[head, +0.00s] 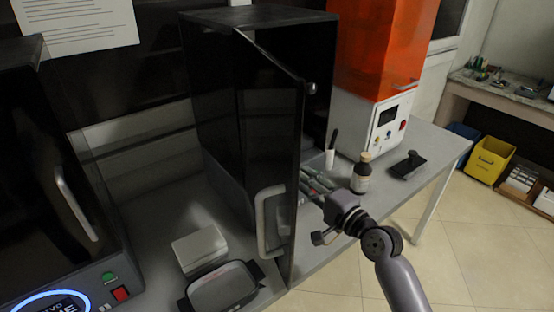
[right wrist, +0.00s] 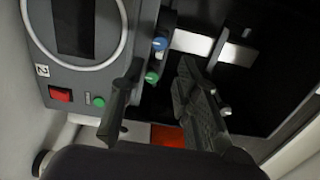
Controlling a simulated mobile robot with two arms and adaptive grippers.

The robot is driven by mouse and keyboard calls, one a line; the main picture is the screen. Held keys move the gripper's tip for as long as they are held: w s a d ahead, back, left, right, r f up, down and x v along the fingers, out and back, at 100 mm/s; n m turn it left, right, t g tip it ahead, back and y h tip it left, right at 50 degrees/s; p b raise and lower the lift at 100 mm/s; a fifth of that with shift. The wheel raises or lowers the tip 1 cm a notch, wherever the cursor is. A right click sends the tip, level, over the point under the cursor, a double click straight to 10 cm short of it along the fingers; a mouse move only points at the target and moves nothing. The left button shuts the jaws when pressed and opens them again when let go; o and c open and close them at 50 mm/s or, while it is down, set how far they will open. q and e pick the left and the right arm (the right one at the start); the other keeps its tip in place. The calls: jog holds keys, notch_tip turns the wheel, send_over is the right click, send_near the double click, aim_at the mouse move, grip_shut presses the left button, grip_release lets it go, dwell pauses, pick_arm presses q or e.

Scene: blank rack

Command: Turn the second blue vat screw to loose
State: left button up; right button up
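In the right wrist view a blue screw knob (right wrist: 160,43) sits on the dark inside edge of the machine, with a green knob (right wrist: 151,77) just below it. Only one blue knob shows clearly. My right gripper (right wrist: 160,95) is open, its two dark fingers apart with the green knob showing between them; I cannot tell whether they touch it. In the head view my right gripper (head: 308,183) reaches in at the front of the black machine (head: 217,115), beside its open door (head: 270,150). The screws are hidden there. My left gripper is out of view.
The door handle (head: 264,222) is close to my right gripper. A brown bottle (head: 361,177), a white cup (head: 330,159) and a black tool (head: 407,165) stand on the bench. An orange-topped machine (head: 378,50) is behind.

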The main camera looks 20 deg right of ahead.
jog(key=x, duration=1.1)
jog(key=shift+p, duration=0.35)
jog(key=shift+c, duration=0.4)
jog(key=shift+f, duration=0.1)
grip_shut()
